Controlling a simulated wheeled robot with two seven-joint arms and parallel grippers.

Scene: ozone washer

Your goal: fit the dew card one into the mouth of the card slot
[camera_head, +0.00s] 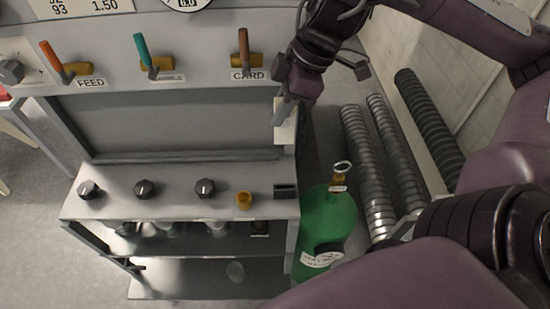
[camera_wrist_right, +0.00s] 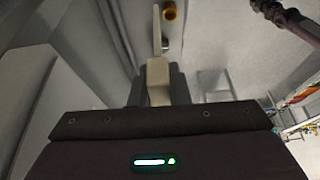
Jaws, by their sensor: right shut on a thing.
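The dew card one (camera_head: 285,122) is a pale flat card, held at the right end of the grey panel. My right gripper (camera_head: 287,101) is shut on its upper part, and the card hangs down from the jaws. In the right wrist view the pale card (camera_wrist_right: 158,80) shows between the dark fingers. The card slot (camera_head: 285,190) is a small dark block with a narrow mouth at the right end of the counter. The card is above and behind the slot in the picture, apart from it. My left gripper is not in view.
An orange cup-like piece (camera_head: 244,201) and a black knob (camera_head: 205,188) sit left of the slot. A green bottle (camera_head: 328,222) with a ring top stands just right of the counter. Several ribbed hoses (camera_head: 368,170) lie farther right. A CARD lever (camera_head: 244,52) is on the panel above.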

